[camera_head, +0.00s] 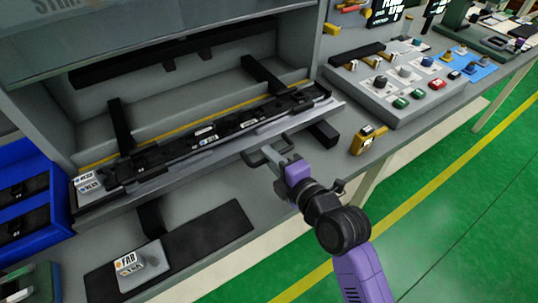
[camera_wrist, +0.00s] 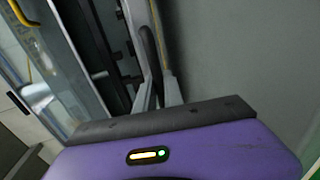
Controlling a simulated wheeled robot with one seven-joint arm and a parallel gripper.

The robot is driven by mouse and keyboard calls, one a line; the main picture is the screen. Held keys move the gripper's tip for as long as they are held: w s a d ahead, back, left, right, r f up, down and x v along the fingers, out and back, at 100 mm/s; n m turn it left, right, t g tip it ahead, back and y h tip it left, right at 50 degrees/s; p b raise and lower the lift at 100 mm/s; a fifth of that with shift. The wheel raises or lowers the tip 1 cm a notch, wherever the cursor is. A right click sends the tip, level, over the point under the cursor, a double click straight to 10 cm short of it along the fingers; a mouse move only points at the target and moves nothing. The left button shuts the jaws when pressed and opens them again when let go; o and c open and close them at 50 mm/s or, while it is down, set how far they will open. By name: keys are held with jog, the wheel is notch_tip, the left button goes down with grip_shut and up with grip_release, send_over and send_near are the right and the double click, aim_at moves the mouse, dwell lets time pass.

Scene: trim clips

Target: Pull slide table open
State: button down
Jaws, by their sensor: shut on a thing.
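The slide table (camera_head: 283,126) is a long light-grey tray at the mouth of a grey cabinet bay, in front of a yellow line. It bears a long black trim part (camera_head: 170,151). A dark loop handle (camera_head: 250,158) stands out from its front edge, right of the middle. My gripper (camera_head: 274,162) is shut on this handle from the front right. In the wrist view, the fingers (camera_wrist: 160,96) close at the lower end of the handle bar (camera_wrist: 149,48); the exact contact is partly hidden by the gripper body.
Dark rails (camera_head: 323,133) run front to back under the table. A button panel (camera_head: 425,92) and a yellow-black block (camera_head: 368,139) stand to the right. A blue bin (camera_head: 50,232) is at left. A dark mat (camera_head: 205,237) and a labelled block (camera_head: 142,265) lie in front.

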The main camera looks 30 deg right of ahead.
jog(key=c, duration=1.5)
grip_release()
jog(key=shift+o, duration=0.2)
jog(key=b+v, duration=0.1)
jog(key=v, duration=0.5)
jog(key=shift+s+b, duration=0.3)
jog(key=shift+s, duration=0.1)
jog(key=shift+s+r, duration=0.2)
jog(key=shift+s, duration=0.25)
